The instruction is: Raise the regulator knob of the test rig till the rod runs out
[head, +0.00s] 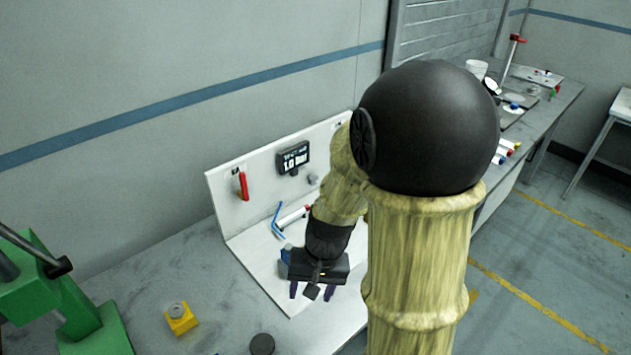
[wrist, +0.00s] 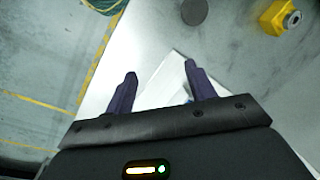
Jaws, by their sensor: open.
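The test rig is a white back panel (head: 222,187) on a white base plate (head: 292,296). A black display (head: 293,158) on the panel reads about "1.0 bar". A small grey knob-like part (head: 313,180) sits below and right of it, perhaps the regulator knob. A pale cylinder (head: 292,217) lies low at the panel, with a blue tube (head: 277,222) beside it; its rod cannot be made out. My gripper (head: 312,292) is open and empty above the base plate, in front of and below the panel. In the wrist view its fingers (wrist: 160,70) stand apart over the plate.
A red handle (head: 243,185) hangs on the panel's left. A green press (head: 75,315), a yellow block (head: 180,318) and a dark round disc (head: 262,344) stand on the grey bench (head: 190,265). My arm hides the panel's right part. A further bench stands behind.

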